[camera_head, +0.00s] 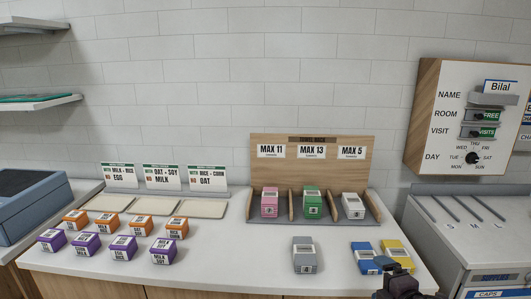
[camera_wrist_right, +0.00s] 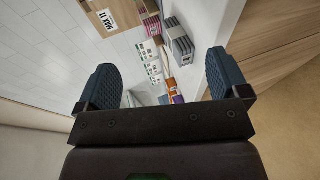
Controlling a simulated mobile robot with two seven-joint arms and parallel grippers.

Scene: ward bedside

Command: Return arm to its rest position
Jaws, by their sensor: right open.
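My right gripper (camera_head: 392,267) is at the bottom right of the head view, near the front edge of the counter, beside the blue package and the yellow package. In the right wrist view its two dark fingers (camera_wrist_right: 163,85) stand wide apart with nothing held between them. The grey package (camera_wrist_right: 180,42) and the wooden rack show beyond the fingers there. My left gripper is in neither view.
The white counter (camera_head: 215,262) holds several orange boxes (camera_head: 137,223) and purple boxes (camera_head: 122,247). A wooden rack (camera_head: 330,147) holds pink, green and white packages. A grey package (camera_head: 304,254), a blue package (camera_head: 364,257) and a yellow package (camera_head: 397,252) stand in front.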

